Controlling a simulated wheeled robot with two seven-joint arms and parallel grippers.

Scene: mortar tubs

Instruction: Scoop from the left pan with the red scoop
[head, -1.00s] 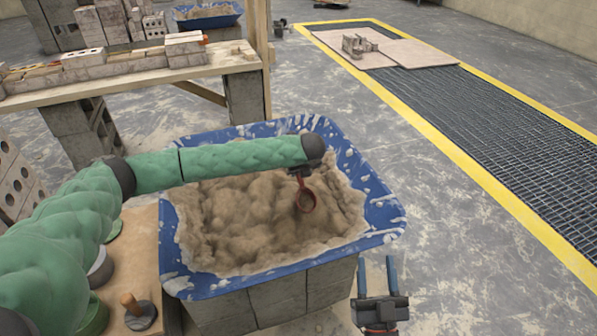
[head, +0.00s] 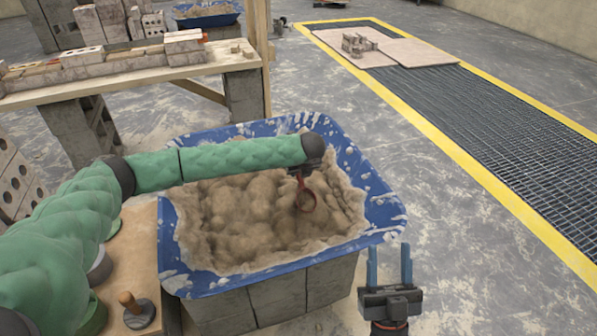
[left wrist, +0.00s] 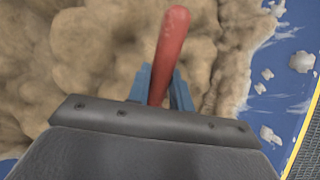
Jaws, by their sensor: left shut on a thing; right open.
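The blue pan (head: 190,287) is filled with lumpy tan mortar (head: 255,215) and stands on grey blocks. My left gripper (head: 302,172) is over the right part of the pan. It is shut on the red scoop (head: 306,201), whose ring-shaped part hangs down at the mortar; I cannot tell how deep it sits. In the left wrist view, the scoop's red handle (left wrist: 170,50) stands between the blue fingers of my left gripper (left wrist: 162,88), with mortar behind. My right gripper (head: 389,266) is open and empty, right of the pan's front corner, fingers pointing up in the picture.
A wooden board (head: 142,255) with a wood-handled float (head: 138,310) lies left of the pan. A bench (head: 130,78) with bricks stands behind. Another blue tub (head: 207,20) is at the back. A yellow-edged floor grating (head: 480,120) runs along the right; floor between is clear.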

